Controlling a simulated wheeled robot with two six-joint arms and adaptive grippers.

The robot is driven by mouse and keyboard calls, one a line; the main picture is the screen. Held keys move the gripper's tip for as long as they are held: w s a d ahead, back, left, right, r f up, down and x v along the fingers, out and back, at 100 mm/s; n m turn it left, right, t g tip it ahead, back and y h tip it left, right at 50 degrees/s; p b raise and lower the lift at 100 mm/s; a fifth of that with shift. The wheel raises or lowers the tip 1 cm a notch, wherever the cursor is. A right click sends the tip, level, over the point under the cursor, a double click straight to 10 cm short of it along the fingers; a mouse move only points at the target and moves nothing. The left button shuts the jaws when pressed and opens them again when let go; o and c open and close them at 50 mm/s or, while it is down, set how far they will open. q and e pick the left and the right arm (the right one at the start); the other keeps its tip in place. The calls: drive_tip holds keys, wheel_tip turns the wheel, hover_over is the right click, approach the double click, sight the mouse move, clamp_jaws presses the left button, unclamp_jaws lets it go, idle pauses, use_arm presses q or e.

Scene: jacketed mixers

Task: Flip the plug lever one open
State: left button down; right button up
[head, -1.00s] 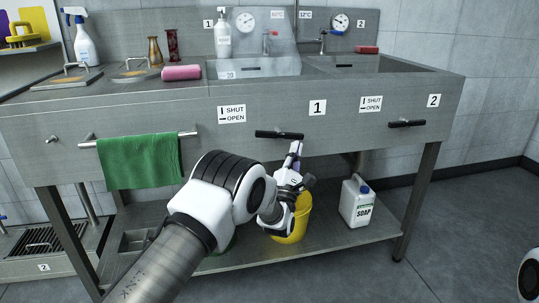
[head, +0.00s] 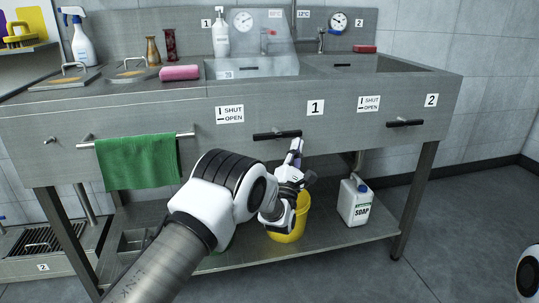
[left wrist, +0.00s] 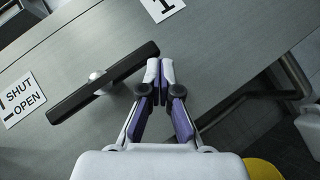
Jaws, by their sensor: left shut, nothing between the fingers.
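Plug lever one (head: 277,135) is a black bar on the front panel of the sink unit, between the SHUT/OPEN label (head: 230,114) and the number 1 plate (head: 315,107). It lies about level, like the bar mark beside OPEN. My left gripper (head: 298,147) is shut and empty, just below the lever's right end. In the left wrist view, the closed fingertips (left wrist: 160,72) are close beside the end of the lever (left wrist: 104,83); I cannot tell whether they touch it. My right gripper is not in view.
Lever two (head: 405,123) is level at the right. A green towel (head: 138,160) hangs on a rail at the left. A yellow bucket (head: 290,225) and a soap jug (head: 355,202) stand on the lower shelf (head: 325,246). Floor at the right is clear.

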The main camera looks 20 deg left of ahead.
use_arm(q)
drive_tip(key=s+d+f, duration=0.4)
drive_tip(key=s+f, duration=0.2)
drive_tip(key=f, duration=0.5)
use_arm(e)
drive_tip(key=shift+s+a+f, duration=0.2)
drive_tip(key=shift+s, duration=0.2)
